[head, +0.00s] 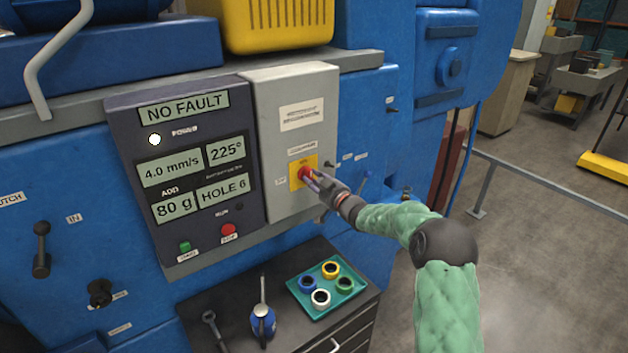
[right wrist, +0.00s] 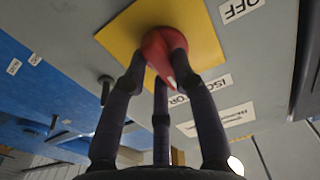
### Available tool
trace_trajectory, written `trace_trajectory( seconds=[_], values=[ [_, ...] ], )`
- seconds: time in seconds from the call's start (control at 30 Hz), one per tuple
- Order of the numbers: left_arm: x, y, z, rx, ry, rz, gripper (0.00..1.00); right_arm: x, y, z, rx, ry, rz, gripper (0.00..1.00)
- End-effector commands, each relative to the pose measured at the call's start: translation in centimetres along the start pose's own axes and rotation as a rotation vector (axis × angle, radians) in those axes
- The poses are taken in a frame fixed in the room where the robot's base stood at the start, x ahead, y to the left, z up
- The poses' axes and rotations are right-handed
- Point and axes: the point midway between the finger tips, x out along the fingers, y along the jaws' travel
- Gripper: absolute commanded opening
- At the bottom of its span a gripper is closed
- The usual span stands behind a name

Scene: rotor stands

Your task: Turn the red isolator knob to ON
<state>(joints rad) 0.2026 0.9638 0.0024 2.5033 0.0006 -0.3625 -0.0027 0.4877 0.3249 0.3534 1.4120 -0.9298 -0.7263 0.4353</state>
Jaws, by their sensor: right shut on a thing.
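The red isolator knob (head: 305,173) sits on a yellow square plate (head: 296,183) on the front of a grey box (head: 288,95). In the right wrist view the red knob (right wrist: 160,52) shows between my fingers, in front of the yellow plate (right wrist: 206,52). My right gripper (head: 316,181) is shut on the knob, its fingers around it. A white mark shows on the knob. An OFF label (right wrist: 240,8) is near the plate in the right wrist view. My left gripper is not in view.
A dark display panel (head: 190,165) reading NO FAULT stands left of the box. Below, a dark cabinet (head: 335,325) holds a teal tray (head: 327,290) with several coloured rings. A lever (head: 41,250) sticks out at far left. Open floor lies to the right.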

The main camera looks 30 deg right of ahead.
Motion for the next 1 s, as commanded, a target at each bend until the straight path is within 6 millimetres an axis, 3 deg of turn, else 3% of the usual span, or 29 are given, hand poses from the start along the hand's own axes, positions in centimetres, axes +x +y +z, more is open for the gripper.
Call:
trace_trajectory(
  seconds=[0.1,0.13,0.2,0.67,1.0],
  values=[
    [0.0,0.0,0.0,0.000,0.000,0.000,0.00,0.0,0.0,0.1,0.005,-0.002,0.000,0.00],
    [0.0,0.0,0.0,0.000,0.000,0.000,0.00,0.0,0.0,0.1,0.005,-0.002,0.000,0.36],
    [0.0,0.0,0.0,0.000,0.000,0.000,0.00,0.0,0.0,0.1,0.004,-0.002,0.000,0.52],
    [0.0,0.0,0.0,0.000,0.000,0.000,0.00,-0.8,0.1,0.1,0.001,-0.002,0.001,0.52],
    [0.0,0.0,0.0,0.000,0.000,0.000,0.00,-6.8,0.1,0.0,0.002,-0.002,0.003,0.52]
  ],
)
